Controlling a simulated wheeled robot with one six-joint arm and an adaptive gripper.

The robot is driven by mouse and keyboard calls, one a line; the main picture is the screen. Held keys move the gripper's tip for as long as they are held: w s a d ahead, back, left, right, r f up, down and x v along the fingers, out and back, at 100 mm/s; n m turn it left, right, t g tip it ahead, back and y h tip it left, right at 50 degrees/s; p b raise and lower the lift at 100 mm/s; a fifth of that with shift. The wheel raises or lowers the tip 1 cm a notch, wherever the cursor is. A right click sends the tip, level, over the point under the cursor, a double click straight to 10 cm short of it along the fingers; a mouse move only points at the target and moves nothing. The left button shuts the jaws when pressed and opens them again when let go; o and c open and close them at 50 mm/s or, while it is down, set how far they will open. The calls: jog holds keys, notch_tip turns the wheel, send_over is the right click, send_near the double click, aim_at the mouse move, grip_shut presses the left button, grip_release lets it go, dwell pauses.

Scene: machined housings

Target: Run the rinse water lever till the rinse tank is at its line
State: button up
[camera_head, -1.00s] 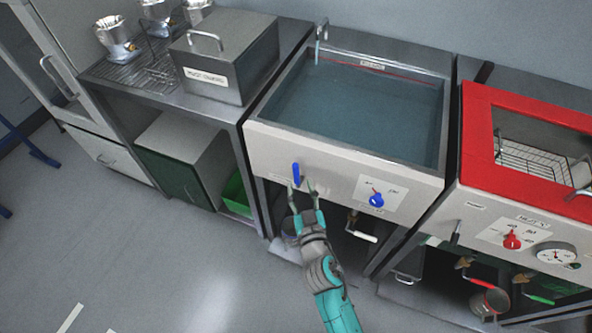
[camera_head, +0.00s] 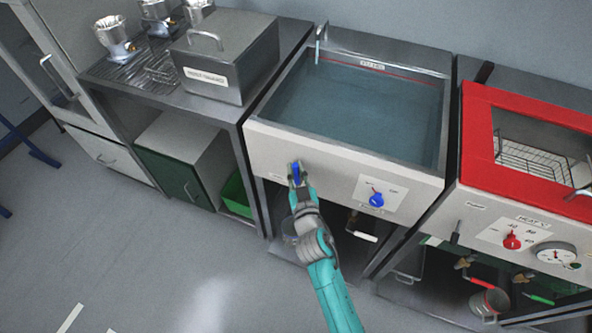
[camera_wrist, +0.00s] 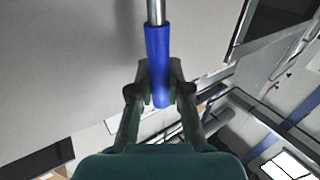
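The rinse water lever has a blue handle (camera_head: 296,171) on the front panel of the rinse tank (camera_head: 268,146). In the wrist view the blue handle (camera_wrist: 157,55) hangs from a metal rod and passes between my fingers. My gripper (camera_head: 297,181) is closed around the handle, with a finger on each side; it also shows in the wrist view (camera_wrist: 159,88). The tank holds blue-grey water (camera_head: 355,108). A red line (camera_head: 405,74) shows on the back wall, just above the water surface. A spout (camera_head: 318,48) stands at the tank's back left; I cannot tell whether it runs.
A blue knob (camera_head: 376,200) is on the same panel, right of the lever. A drain handle (camera_head: 365,236) sits below. A red-framed unit (camera_head: 478,140) stands to the right, a lidded metal box (camera_head: 212,85) to the left. The floor in front is clear.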

jog(key=shift+a, duration=0.15)
grip_shut()
jog(key=a+n+g, duration=0.1)
jog(key=a+n, duration=0.1)
jog(key=shift+w+f+n+g+h, duration=0.2)
jog(key=shift+w+n+g+h, duration=0.1)
jog(key=shift+w+g+h, duration=0.1)
jog(key=shift+w+a+f+n+g+h, duration=0.2)
jog(key=shift+a+f+n+g+h, duration=0.15)
jog(key=shift+a+n, duration=0.2)
jog(key=shift+w+a+f+n+g+h, duration=0.15)
jog(key=shift+a+f+n+g+h, duration=0.2)
jog(key=shift+n, duration=0.3)
jog(key=shift+w+a+f+n+g+h, duration=0.15)
jog(key=shift+a+f+n+g+h, duration=0.25)
jog(key=shift+a+n+h, duration=0.15)
jog(key=f+n, duration=0.1)
jog(key=a+g+h, duration=0.1)
jog(key=f+n+h, duration=0.1)
jog(key=shift+w+a+f+n+g, duration=0.15)
jog(key=shift+w+f+n+g, duration=0.1)
jog(key=shift+f+n+g, duration=0.1)
jog(key=shift+a+f+n+g+h, duration=0.1)
jog(key=shift+f+n+g+h, duration=0.35)
jog(key=shift+f+n+h, duration=0.65)
jog(key=shift+f, duration=0.1)
